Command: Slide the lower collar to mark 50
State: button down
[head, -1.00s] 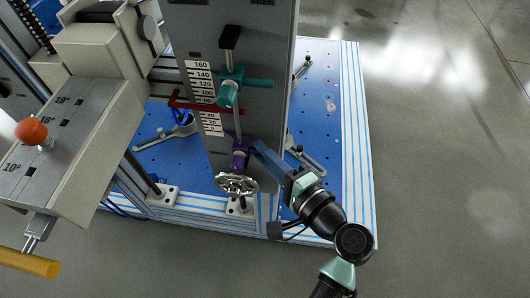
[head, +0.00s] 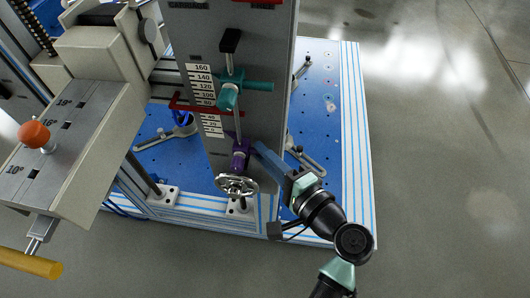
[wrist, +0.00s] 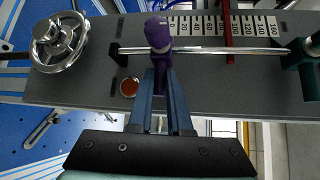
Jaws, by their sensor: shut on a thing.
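The lower collar is purple and sits low on the upright rod (head: 237,123) in the head view (head: 240,158). It also shows in the wrist view (wrist: 158,36), around the rod near the low end of the number scale (wrist: 187,25). My gripper (wrist: 160,85) is shut on the purple collar's lower part, its blue fingers on either side. In the head view my gripper (head: 258,152) reaches it from the right. The scale (head: 211,125) runs from 0 up to 160. The exact reading at the collar is too small to tell.
A teal upper collar (head: 231,83) is higher on the rod. A red bar (wrist: 228,45) crosses the scale between the two collars. A metal handwheel (head: 237,185) is just below the purple collar. The grey plate (head: 270,70) stands behind the rod.

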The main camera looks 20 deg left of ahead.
notch_tip(320, 180, up, 4)
jog(key=p, duration=0.2)
jog(key=shift+f+p, duration=0.1)
jog(key=shift+p, duration=0.2)
jog(key=c, duration=0.8)
grip_release()
jog(key=shift+c, duration=0.2)
jog(key=shift+f, duration=0.1)
jog(key=v, duration=1.3)
